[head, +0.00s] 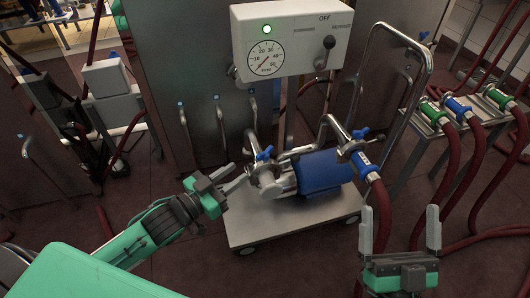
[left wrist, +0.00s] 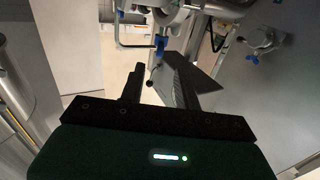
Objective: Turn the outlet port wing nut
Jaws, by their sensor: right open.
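The pump with its blue motor (head: 325,171) sits on a low wheeled cart. A blue wing nut (head: 264,154) is on the clamp at the left end of the pump's pipework. A second blue wing nut (head: 360,133) is on the clamp where the red hose joins at right. No label shows which is the outlet port's. My left gripper (head: 232,179) is open and empty, left of the first nut and apart from it. A blue wing nut (left wrist: 160,44) shows beyond its fingers in the left wrist view. My right gripper (head: 400,228) is open and empty at the lower right.
A control box (head: 290,40) with gauge and lever stands above the pump. The cart's handle (head: 424,75) rises at right. Red hoses (head: 381,210) hang and lie at right near my right gripper. A rack with green and blue hose couplings (head: 457,106) stands further right.

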